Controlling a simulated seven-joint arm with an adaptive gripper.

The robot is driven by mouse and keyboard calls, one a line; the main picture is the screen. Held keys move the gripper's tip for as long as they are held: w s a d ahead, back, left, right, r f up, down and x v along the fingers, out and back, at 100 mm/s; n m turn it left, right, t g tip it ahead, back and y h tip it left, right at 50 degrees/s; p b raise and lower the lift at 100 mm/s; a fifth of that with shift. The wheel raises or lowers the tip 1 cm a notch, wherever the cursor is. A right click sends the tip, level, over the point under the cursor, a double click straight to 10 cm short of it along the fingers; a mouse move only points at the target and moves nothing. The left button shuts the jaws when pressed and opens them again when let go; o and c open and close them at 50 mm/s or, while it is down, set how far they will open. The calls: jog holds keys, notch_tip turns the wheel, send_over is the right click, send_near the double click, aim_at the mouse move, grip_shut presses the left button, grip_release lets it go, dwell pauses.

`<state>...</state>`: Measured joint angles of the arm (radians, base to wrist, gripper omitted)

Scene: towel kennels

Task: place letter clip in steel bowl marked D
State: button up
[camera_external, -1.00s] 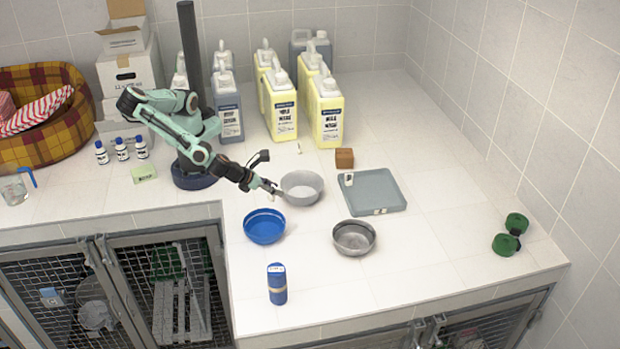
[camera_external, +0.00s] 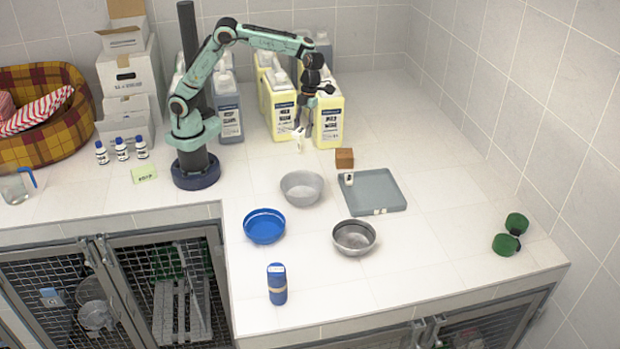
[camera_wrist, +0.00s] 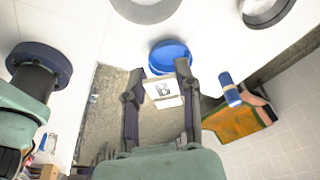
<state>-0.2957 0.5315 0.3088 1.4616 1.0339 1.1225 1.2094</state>
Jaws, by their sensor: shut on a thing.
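My gripper (camera_external: 301,127) is shut on a small white letter clip (camera_external: 299,141), in front of the yellow jugs. In the wrist view the clip (camera_wrist: 163,90) sits between the fingers, and its dark letter looks like a B. A shiny steel bowl (camera_external: 354,250) stands on the counter, right of a blue bowl (camera_external: 264,240). A paler grey bowl (camera_external: 302,201) stands behind them. I cannot read any mark on the bowls.
Yellow jugs (camera_external: 328,110) stand close behind my gripper. A brown block (camera_external: 344,158) is at the tray's back edge. A blue canister (camera_external: 277,284) stands near the front, and green dumbbell-like cups (camera_external: 510,234) lie at right. Counter between jugs and bowls is mostly clear.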

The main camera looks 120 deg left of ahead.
jog(key=a+r, duration=0.2)
jog(key=h, duration=0.1)
send_over(302, 195)
jog(key=a, duration=0.2)
notch_tip(302, 195, down, 13)
jog(key=shift+w+d+f, duration=0.1)
jog(key=shift+f, duration=2.65)
jog(key=shift+d+f, duration=0.1)
jog(key=shift+f, duration=2.65)
jog(key=o, duration=0.8)
jog(key=shift+r, duration=0.1)
notch_tip(302, 195, up, 7)
jog(key=shift+f, duration=0.1)
